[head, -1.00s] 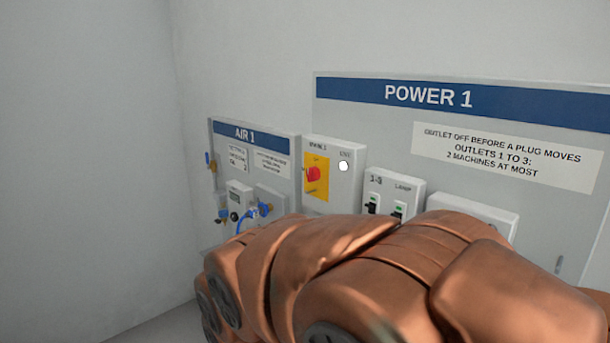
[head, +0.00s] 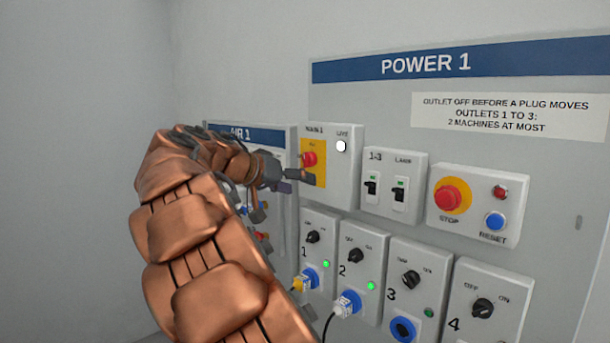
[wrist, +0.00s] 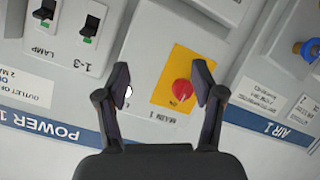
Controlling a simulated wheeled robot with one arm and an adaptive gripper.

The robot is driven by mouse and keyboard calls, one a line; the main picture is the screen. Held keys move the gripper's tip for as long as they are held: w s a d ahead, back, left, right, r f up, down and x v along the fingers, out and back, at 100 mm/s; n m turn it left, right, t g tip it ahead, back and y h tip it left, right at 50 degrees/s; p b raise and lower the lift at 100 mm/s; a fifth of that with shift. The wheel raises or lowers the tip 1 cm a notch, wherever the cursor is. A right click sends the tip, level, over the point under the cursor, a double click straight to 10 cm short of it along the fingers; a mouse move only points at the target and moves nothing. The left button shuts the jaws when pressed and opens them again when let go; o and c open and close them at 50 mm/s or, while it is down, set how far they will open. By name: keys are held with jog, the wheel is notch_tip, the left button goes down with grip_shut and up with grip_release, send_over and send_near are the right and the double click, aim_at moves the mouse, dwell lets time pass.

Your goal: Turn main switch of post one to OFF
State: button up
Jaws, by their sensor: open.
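The main switch of post one is a red knob (head: 309,159) on a yellow plate (head: 319,178), on a grey box marked MAIN 1 (head: 345,185). My gripper (head: 296,178) is just left of and below the knob in the head view, in front of the box. In the wrist view, the open, empty fingers of my gripper (wrist: 162,78) straddle the knob (wrist: 181,93), which lies closer to the right finger. I cannot tell how far the fingertips are from the knob. The knob's pointing direction is too small to read.
A white LIVE lamp (head: 341,146) sits on the same box. Right of it are the 1-3 and LAMP switches (head: 385,190), a red STOP button (head: 449,198) and a blue RESET button (head: 495,221). Outlets with plugs (head: 347,303) are below. The AIR 1 panel (head: 270,136) is left.

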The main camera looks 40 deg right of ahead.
aim_at(304, 159)
jog(key=w+d+r+m+h+b, duration=0.1)
jog(key=w+m, duration=0.1)
jog(key=w+d+r+m+h+b, duration=0.1)
jog(key=w+d+h+b, duration=0.1)
jog(key=w, duration=0.1)
jog(key=w+d+r+m+h+b, duration=0.1)
jog(key=w+m+b, duration=0.1)
jog(key=w, duration=0.1)
jog(key=shift+d+r+m+h, duration=0.15)
jog(key=shift+d+m+h, duration=0.15)
jog(key=shift+d, duration=0.05)
jog(key=d+p, duration=0.1)
jog(key=d, duration=0.5)
jog(key=shift+d, duration=0.15)
jog(key=c, duration=1.1)
